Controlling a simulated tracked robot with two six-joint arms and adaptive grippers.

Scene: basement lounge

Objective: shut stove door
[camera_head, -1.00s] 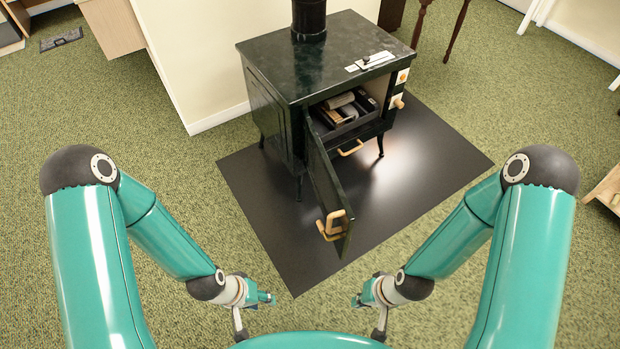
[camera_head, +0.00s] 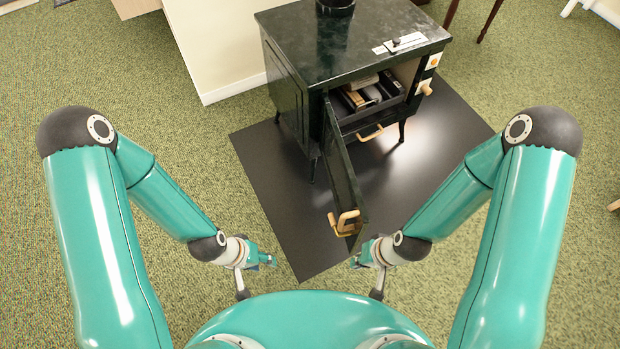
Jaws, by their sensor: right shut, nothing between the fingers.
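The dark green stove (camera_head: 292,42) stands ahead of me on a black floor plate. Its door (camera_head: 341,170) hangs wide open, hinged at the left of the opening and swung out toward me. A light wooden handle (camera_head: 345,222) is at the door's free end. My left gripper (camera_head: 272,261) is low in front of me, left of the door and apart from it. Its fingers are too small to judge. My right gripper (camera_head: 355,262) is shut and empty, just below the door's free end in the picture; I cannot tell the exact gap.
The black floor plate (camera_head: 290,220) lies under the stove on green carpet. An open compartment (camera_head: 368,97) holds several dark and light pieces. A cream wall (camera_head: 215,50) stands at the left, near the stove.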

